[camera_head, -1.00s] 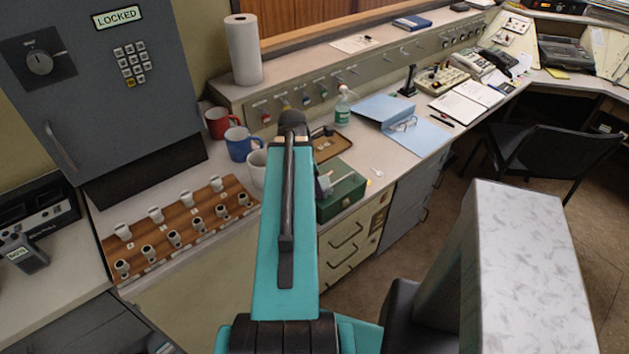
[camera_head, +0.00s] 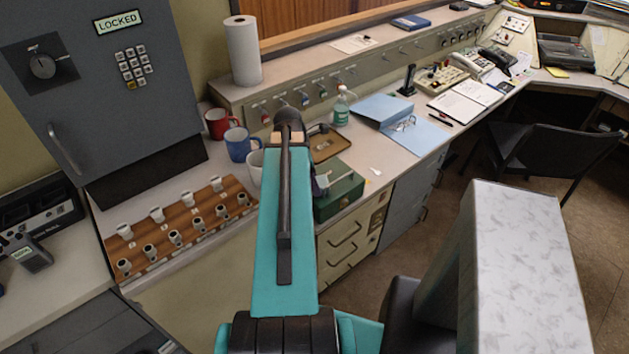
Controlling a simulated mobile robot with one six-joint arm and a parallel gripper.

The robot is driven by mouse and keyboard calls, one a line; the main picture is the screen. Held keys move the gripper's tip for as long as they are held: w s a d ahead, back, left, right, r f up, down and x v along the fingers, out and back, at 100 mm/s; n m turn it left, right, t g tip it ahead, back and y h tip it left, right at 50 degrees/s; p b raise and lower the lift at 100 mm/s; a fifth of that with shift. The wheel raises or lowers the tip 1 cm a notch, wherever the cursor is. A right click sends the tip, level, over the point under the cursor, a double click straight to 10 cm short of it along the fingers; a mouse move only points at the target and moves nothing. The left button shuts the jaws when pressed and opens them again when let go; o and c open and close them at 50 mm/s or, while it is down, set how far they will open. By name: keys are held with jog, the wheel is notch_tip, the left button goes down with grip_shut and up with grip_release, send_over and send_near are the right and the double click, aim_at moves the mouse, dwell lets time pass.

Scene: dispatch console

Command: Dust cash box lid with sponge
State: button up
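The green cash box (camera_head: 345,196) stands on the counter just right of my teal arm, near the front edge. Its left part is hidden behind the arm. A small grey and whitish part, which seems to be the end of my gripper (camera_head: 321,183), shows at the left of the box lid. The arm hides most of it, and I cannot tell whether it touches the lid or whether its fingers are open. I cannot make out a sponge; it may be hidden behind the arm.
A brown tray (camera_head: 336,141) lies behind the box, with a soap bottle (camera_head: 341,109) beyond. A red mug (camera_head: 217,124), a blue mug (camera_head: 241,146) and a white mug (camera_head: 254,170) stand left of my arm. A blue folder (camera_head: 384,109) lies to the right.

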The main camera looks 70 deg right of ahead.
jog(key=shift+w+d, duration=0.2)
jog(key=shift+w, duration=0.15)
jog(key=shift+w+d+f+p, duration=0.1)
jog(key=shift+w+d+p, duration=0.15)
jog(key=shift+w+d, duration=0.4)
jog(key=shift+w+d+p, duration=0.2)
jog(key=shift+w+d, duration=0.1)
jog(key=shift+w, duration=0.55)
jog(key=shift+r+p, duration=2.25)
jog(key=shift+r, duration=0.8)
jog(key=shift+r+p, duration=1.15)
jog(key=shift+r, duration=0.35)
jog(key=shift+s, duration=0.15)
